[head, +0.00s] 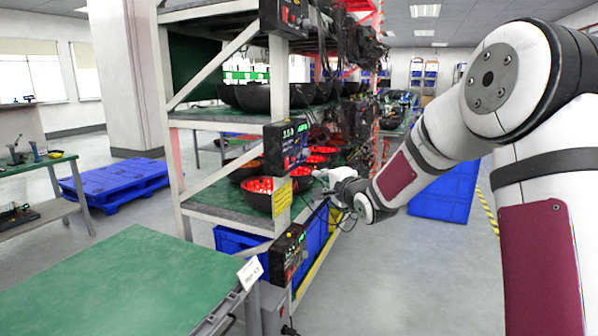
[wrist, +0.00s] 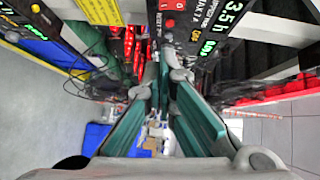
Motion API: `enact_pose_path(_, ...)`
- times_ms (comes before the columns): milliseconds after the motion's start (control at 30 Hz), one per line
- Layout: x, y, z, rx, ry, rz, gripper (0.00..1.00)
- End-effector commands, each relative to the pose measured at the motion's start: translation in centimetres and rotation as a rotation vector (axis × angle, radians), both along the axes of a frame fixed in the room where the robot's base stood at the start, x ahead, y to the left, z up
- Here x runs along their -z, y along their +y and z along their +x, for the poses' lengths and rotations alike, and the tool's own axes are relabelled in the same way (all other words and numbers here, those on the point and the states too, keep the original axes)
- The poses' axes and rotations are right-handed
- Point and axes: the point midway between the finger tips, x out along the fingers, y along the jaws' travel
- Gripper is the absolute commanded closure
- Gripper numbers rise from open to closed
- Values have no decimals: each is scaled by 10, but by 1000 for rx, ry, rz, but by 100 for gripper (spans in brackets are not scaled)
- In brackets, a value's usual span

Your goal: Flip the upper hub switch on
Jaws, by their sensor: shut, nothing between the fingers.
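A black hub box (head: 285,143) with a lit display is fixed to the rack post at mid height. Another hub box (head: 284,17) sits above it, partly cut off by the picture's top edge, and a lower one (head: 288,252) sits below. My gripper (head: 325,178) is just right of the post, below the middle box's level. In the wrist view my gripper (wrist: 168,72) is shut and empty. A hub panel (wrist: 211,27) with "35h" and green figures is close beyond the fingers. A red part with white marks (wrist: 172,6) shows at the top edge; its switch position is unclear.
The rack's green shelves (head: 215,113) hold dark bowls, some glowing red inside. A yellow label (head: 282,198) is on the post, and loose black cables hang beside it. A green table (head: 130,285) stands front left.

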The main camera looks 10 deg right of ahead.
Motion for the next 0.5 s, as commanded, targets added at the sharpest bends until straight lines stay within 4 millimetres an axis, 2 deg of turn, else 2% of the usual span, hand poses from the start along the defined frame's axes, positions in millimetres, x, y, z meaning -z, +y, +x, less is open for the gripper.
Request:
enact_pose_path(433,9,14,85,-2,0,-2,100)
enact_pose_path(500,10,26,90,-4,1,-1,100)
